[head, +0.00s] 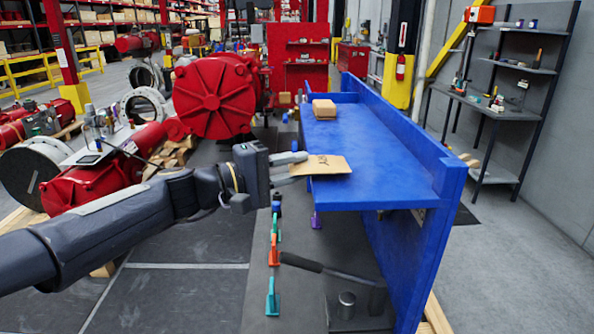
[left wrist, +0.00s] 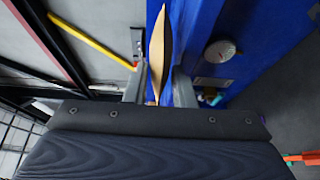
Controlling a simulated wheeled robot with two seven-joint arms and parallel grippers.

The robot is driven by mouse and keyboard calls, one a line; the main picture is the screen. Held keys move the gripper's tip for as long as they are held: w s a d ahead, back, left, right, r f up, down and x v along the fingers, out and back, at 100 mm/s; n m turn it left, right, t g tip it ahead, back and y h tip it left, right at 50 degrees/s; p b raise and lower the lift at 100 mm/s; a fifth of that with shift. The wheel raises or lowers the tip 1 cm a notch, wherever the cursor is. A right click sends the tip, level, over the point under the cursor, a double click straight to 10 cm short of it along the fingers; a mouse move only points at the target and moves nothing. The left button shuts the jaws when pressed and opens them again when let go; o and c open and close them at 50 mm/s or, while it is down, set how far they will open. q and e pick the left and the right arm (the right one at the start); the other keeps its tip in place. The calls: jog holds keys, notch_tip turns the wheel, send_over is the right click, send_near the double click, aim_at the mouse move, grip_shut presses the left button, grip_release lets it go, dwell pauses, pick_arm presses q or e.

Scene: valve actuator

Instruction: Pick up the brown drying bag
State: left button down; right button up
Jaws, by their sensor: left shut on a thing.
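The brown drying bag (head: 325,165) is a flat tan packet at the near left edge of the blue bench shelf. My left gripper (head: 300,168) reaches in from the left and is shut on the bag's near edge. The left wrist view shows the bag (left wrist: 157,55) edge-on as a thin tan strip between the two grey fingers (left wrist: 155,90). I cannot tell whether the bag still touches the shelf. My right gripper is not in view.
The blue bench (head: 370,150) has a raised back wall on its right, and much of its top is clear. A small tan box (head: 324,109) sits farther back on it. Red valve machinery (head: 212,98) is behind.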

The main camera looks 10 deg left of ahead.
pick_arm(q)
notch_tip(320, 180, up, 27)
jog(key=p, duration=0.5)
jog(key=shift+p, duration=0.35)
